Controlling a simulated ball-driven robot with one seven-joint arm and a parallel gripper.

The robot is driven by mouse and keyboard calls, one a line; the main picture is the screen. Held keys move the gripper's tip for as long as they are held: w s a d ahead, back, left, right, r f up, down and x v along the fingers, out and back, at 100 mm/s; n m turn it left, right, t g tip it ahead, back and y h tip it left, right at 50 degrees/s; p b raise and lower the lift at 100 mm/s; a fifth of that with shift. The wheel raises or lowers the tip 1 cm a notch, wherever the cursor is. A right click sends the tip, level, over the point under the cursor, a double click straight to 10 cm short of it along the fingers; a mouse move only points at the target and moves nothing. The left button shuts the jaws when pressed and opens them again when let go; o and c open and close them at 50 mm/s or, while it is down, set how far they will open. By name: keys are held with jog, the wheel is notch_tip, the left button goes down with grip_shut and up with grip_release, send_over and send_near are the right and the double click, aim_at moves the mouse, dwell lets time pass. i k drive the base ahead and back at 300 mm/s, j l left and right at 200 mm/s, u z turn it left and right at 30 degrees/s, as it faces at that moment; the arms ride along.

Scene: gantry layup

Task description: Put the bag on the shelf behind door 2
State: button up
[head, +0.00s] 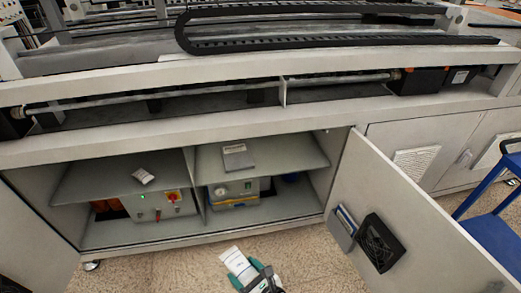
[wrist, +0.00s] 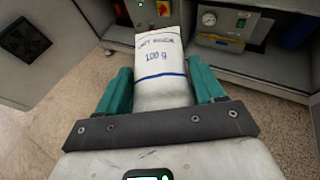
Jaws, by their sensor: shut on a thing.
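A white bag (head: 238,264) with blue print and blue bands is in my gripper (head: 260,276), low in front of the cabinet. In the wrist view the bag (wrist: 161,58) stands out between the two teal fingers, its lower end clamped; its print reads "100 g". Two cabinet doors stand open: a left door (head: 35,235) and a right door (head: 400,215) with a black fan grille. Behind them are a left shelf (head: 95,183) and a right shelf (head: 275,155). I cannot read any door number.
A small white packet (head: 143,176) lies on the left shelf and a grey flat item (head: 237,157) on the right shelf. Below stand a control box (head: 158,207) and a gauge unit (head: 232,193). A blue stool (head: 492,225) is at right. The speckled floor in front is clear.

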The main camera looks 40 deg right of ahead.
aim_at(288, 158)
jog(key=i+l+z, duration=0.15)
jog(key=i+z, duration=0.35)
jog(key=i+j+z, duration=0.1)
jog(key=i+z, duration=0.4)
